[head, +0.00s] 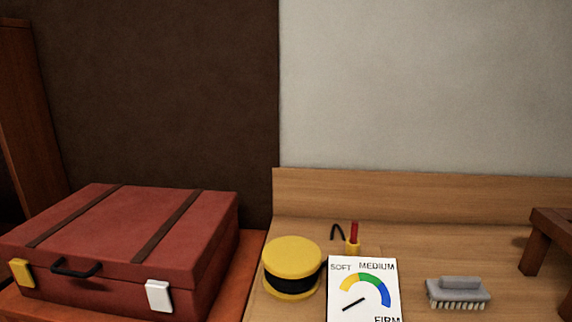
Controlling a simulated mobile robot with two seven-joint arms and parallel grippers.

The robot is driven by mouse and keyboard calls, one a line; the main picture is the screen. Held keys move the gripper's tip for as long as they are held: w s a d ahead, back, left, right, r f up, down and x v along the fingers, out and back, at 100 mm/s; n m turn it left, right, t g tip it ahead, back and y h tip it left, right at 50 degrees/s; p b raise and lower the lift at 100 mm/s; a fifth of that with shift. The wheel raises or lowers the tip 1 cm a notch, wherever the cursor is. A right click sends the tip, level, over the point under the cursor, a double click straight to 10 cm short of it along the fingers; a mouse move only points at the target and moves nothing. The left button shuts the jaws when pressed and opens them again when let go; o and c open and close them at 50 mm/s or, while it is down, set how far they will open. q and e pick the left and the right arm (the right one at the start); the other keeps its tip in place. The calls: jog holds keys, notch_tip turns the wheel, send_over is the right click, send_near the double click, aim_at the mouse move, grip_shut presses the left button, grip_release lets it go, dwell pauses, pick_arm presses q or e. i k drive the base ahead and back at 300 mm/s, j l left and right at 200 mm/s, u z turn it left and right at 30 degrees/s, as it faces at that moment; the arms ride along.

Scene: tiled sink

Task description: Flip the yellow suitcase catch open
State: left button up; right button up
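A red suitcase (190,215) with two dark straps lies closed at the left in the head view. The yellow catch (21,273) is on the left of its front face and looks flat against it. A white catch (158,296) is on the right of the front face. A dark handle (76,268) is between the two catches. Neither of my grippers is in view.
The suitcase rests on a reddish-brown surface (238,273). A brown wooden stand (538,245) is far right.

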aim_at(19, 267)
jog(key=u, duration=1.5)
